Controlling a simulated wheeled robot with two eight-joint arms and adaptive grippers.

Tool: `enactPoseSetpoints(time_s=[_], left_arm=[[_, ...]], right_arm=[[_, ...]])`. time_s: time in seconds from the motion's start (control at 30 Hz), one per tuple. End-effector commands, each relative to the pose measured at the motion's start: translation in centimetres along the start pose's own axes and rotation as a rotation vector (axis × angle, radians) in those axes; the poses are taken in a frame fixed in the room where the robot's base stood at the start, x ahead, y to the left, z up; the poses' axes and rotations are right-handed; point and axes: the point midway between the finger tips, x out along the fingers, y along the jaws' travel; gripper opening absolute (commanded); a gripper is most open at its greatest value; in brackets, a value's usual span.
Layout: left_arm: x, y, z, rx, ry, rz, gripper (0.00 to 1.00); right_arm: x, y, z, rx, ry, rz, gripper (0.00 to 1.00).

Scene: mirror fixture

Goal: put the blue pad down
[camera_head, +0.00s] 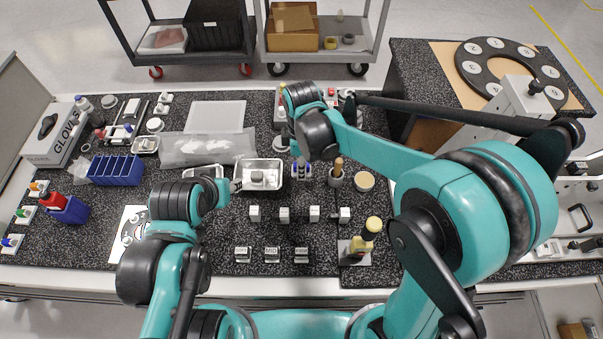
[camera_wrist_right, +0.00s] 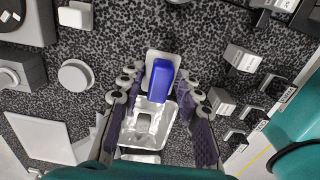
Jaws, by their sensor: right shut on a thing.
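The blue pad (camera_wrist_right: 160,80) is between the fingers of my right gripper (camera_wrist_right: 157,78) in the right wrist view. A pale grey piece (camera_wrist_right: 151,55) shows around its far end; whether they touch is unclear. In the head view my right gripper (camera_head: 302,168) points down over the worktop, right of a metal tray (camera_head: 277,183), and my wrist hides part of it. How high the pad is above the worktop is hard to tell. My left gripper (camera_head: 236,186) is at the tray's left side; its fingers are too small to read.
The tray holds a grey block (camera_head: 257,177). A wooden-handled tool in a cup (camera_head: 337,177) and a round tan-topped container (camera_head: 364,181) stand to the right. Several small grey blocks (camera_head: 284,214) stand in front. A blue rack (camera_head: 116,170) is at left.

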Motion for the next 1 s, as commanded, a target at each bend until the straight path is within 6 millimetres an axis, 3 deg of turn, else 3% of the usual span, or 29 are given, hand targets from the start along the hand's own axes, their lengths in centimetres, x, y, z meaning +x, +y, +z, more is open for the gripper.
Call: enactPoseSetpoints(time_s=[0.43,0.83,0.87,0.9,1.0], left_arm=[[1.4,0.0,1.0,0.0,0.0,0.0,0.4],[1.7,0.0,1.2,0.0,0.0,0.0,0.4],[1.6,0.0,1.1,0.0,0.0,0.0,0.4],[1.6,0.0,1.1,0.0,0.0,0.0,0.4],[1.5,0.0,1.1,0.0,0.0,0.0,0.4]], right_arm=[[5.5,0.1,0.0,0.001,0.0,0.0,0.1],[6.1,0.0,0.0,0.002,0.0,0.0,0.1],[5.9,0.0,0.0,0.002,0.0,0.0,0.41],[5.9,0.0,0.0,0.002,0.0,0.0,0.52],[5.9,0.0,0.0,0.002,0.0,0.0,0.54]])
